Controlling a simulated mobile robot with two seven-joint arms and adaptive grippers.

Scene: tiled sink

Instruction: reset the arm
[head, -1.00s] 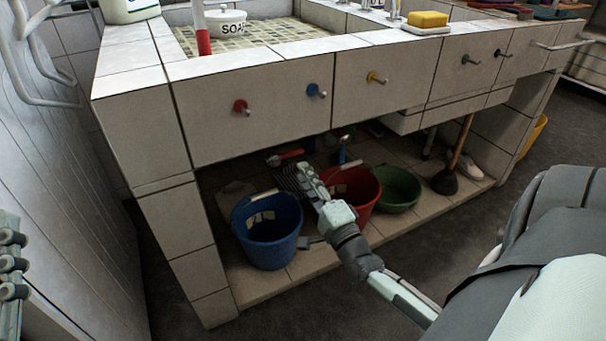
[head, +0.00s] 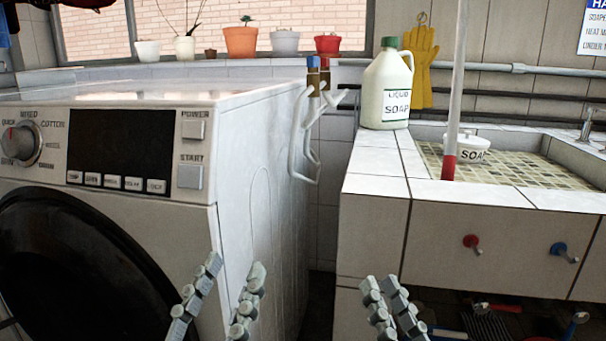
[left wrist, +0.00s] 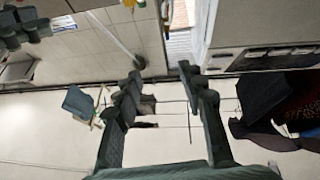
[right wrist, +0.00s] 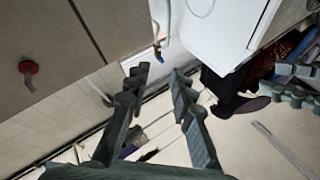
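My left gripper (head: 232,270) is low in the head view, in front of the washing machine's right edge. Its fingers are apart with nothing between them, as the left wrist view (left wrist: 161,72) also shows. My right gripper (head: 384,287) is to its right, in front of the tiled sink's left corner. Its fingers look close together in the head view, but the right wrist view (right wrist: 159,72) shows them apart and empty. Both grippers point forward at about the same height. My wrists and arms are below the head view.
A washing machine (head: 185,125) stands on the left. A tiled sink unit (head: 375,235) stands on the right, with a liquid soap jug (head: 386,90), a soap pot (head: 467,148) and a red-ended pole (head: 449,166). A narrow gap (head: 322,290) separates washer and sink.

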